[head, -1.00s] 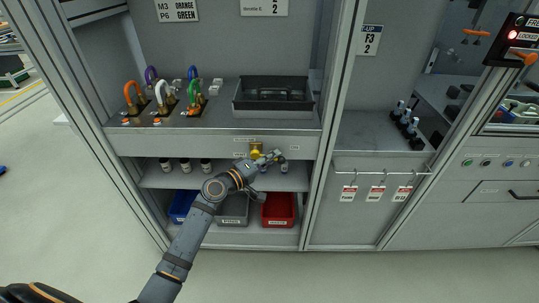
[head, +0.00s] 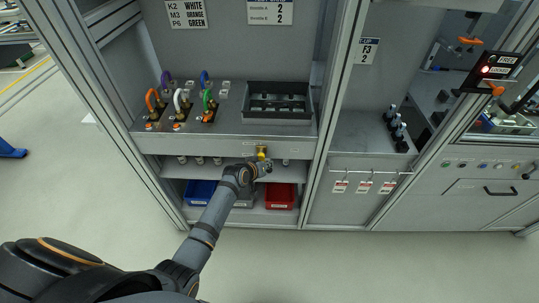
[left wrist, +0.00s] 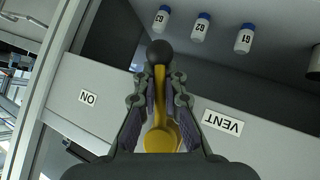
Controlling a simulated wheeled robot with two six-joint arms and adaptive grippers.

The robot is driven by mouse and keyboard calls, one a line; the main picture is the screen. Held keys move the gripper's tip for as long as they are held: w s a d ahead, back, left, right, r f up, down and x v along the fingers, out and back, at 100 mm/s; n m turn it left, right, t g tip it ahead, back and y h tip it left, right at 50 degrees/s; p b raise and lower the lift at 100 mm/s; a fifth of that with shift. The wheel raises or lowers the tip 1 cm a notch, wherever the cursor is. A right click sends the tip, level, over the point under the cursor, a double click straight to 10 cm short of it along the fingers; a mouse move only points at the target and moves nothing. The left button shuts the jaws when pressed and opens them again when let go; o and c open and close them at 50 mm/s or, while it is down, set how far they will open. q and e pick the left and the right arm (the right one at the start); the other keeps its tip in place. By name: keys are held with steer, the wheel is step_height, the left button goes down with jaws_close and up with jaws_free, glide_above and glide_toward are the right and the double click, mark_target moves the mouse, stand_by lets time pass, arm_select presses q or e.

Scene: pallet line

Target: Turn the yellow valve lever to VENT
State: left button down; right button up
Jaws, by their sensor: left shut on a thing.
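The yellow valve lever (left wrist: 160,92) has a round yellow hub and a black ball knob. In the head view the yellow valve (head: 262,151) is on the front panel below the bench top. My left gripper (left wrist: 160,88) is shut on the lever, one finger on each side, with the knob beyond the fingertips. In the head view the left gripper (head: 265,167) hides most of the lever. My right gripper is not in view.
Small white bottles (left wrist: 201,27) with blue caps stand on the shelf near the knob. Blue (head: 200,193) and red (head: 279,197) bins sit below. A black tray (head: 277,116) and coloured hoses (head: 181,98) are on the bench above. A frame post (head: 332,110) stands to the right.

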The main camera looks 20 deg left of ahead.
arm_select(q)
steer(key=shift+s+a+f+m+g+y+p, duration=0.4)
steer(key=shift+y+p, duration=0.35)
steer(key=shift+p, duration=0.3)
steer(key=shift+s+a+f+m+g+y+p, duration=0.3)
steer(key=shift+a+f+m+g+y+p, duration=0.15)
steer(key=shift+y+p, duration=0.45)
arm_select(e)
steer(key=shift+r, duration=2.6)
arm_select(q)
steer(key=c, duration=1.4)
jaws_free()
steer(key=shift+r, duration=0.1)
steer(key=shift+w+a+r, duration=0.1)
steer(key=shift+r, duration=0.05)
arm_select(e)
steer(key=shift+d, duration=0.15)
arm_select(q)
steer(key=v, duration=1.2)
